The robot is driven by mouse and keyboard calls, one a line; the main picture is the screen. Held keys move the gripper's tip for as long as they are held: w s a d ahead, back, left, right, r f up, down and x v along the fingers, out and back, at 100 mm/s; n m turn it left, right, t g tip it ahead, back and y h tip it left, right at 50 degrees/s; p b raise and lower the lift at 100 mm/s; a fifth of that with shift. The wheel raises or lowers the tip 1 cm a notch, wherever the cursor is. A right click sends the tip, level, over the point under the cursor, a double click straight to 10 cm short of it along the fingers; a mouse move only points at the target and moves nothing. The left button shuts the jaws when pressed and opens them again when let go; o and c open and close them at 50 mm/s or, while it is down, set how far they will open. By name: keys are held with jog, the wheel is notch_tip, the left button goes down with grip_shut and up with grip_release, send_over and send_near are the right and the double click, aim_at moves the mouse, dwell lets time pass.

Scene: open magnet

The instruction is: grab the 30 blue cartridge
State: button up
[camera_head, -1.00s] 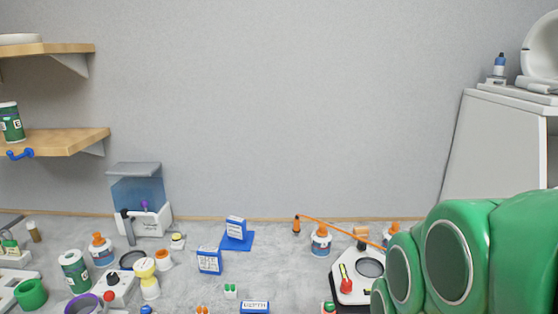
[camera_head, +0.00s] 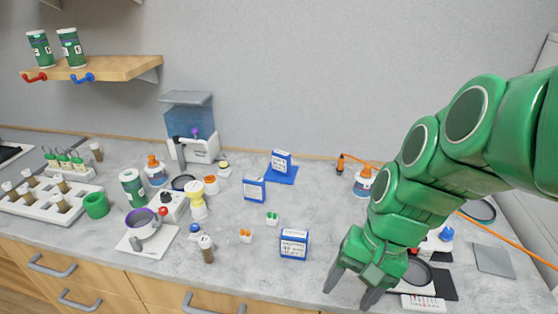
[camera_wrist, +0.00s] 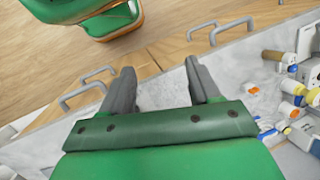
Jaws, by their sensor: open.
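Three blue-and-white box-shaped cartridges show in the head view. One leans on a blue stand at the back (camera_head: 281,162), one stands in front of it to the left (camera_head: 254,189), and one is nearest the counter's front edge (camera_head: 293,244). Their labels are too small to read, so I cannot tell which is the 30. My gripper (camera_head: 351,288) is at the front edge, right of the nearest cartridge and apart from it. In the wrist view its jaws (camera_wrist: 158,78) are open and empty, pointing toward the drawer fronts and counter edge.
Orange-capped and green-capped vials (camera_head: 246,236) (camera_head: 272,219) stand left of the nearest cartridge. A purple-rimmed pot (camera_head: 142,223), cups and bottles crowd the left. A scale and an orange cable (camera_head: 510,237) lie right of my arm. Drawer handles (camera_head: 200,305) protrude below the counter edge.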

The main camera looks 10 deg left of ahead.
jog(key=w+a+m+y, duration=0.3)
jog(key=w+a+y, duration=0.1)
jog(key=w+a, duration=0.6)
jog(key=m+t+y, duration=0.3)
jog(key=m+y, duration=0.3)
jog(key=m, duration=0.8)
send_near(249, 181)
jog(key=shift+w+a+f, duration=1.1)
jog(key=shift+x, duration=4)
jog(key=shift+s+r, duration=0.15)
jog(key=shift+s, duration=0.1)
jog(key=shift+c, duration=0.3)
